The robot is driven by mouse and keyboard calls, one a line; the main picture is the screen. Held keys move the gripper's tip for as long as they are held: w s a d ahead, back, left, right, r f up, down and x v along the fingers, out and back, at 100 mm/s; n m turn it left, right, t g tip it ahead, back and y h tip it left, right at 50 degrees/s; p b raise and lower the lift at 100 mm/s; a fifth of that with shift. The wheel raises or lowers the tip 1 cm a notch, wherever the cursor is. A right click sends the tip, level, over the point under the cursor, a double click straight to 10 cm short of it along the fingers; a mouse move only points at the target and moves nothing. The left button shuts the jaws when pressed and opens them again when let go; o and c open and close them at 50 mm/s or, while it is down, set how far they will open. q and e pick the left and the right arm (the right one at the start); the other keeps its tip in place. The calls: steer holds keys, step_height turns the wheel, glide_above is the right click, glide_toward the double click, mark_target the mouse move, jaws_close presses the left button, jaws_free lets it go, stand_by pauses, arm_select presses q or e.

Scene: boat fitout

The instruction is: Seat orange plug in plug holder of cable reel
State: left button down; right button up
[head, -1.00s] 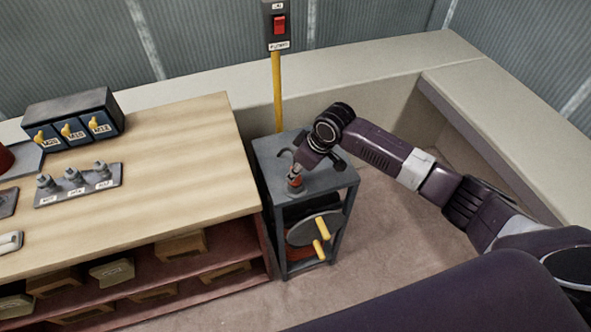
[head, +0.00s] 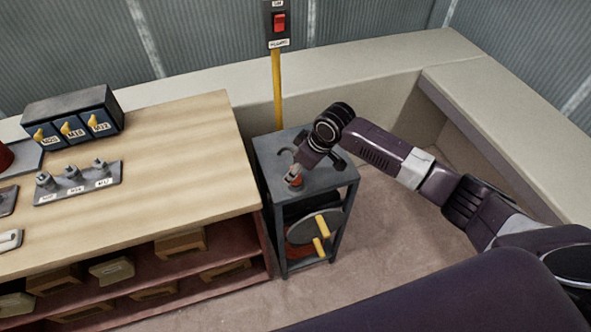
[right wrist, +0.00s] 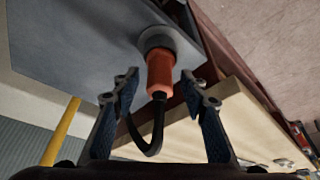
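The orange plug (right wrist: 160,72) stands in the round grey plug holder (right wrist: 158,40) on the top of the cable reel stand (head: 325,178). Its inserted end is hidden in the holder. A black cable (right wrist: 152,138) loops from its free end. My right gripper (right wrist: 160,88) is open, with one finger on each side of the plug and a visible gap to both. In the head view my right gripper (head: 295,177) is over the holder and mostly covers the plug. The reel (head: 316,230) with yellow handles sits inside the stand. My left gripper is not in view.
A wooden workbench (head: 190,160) stands left of the stand, with a dark box of labelled switches (head: 75,120) and a plate of grey fittings (head: 78,184). A yellow pole (head: 277,90) with a red switch (head: 280,22) rises behind. Floor to the right is clear.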

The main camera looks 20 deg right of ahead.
steer(key=v, duration=1.2)
steer(key=shift+w, duration=0.1)
stand_by(0.4)
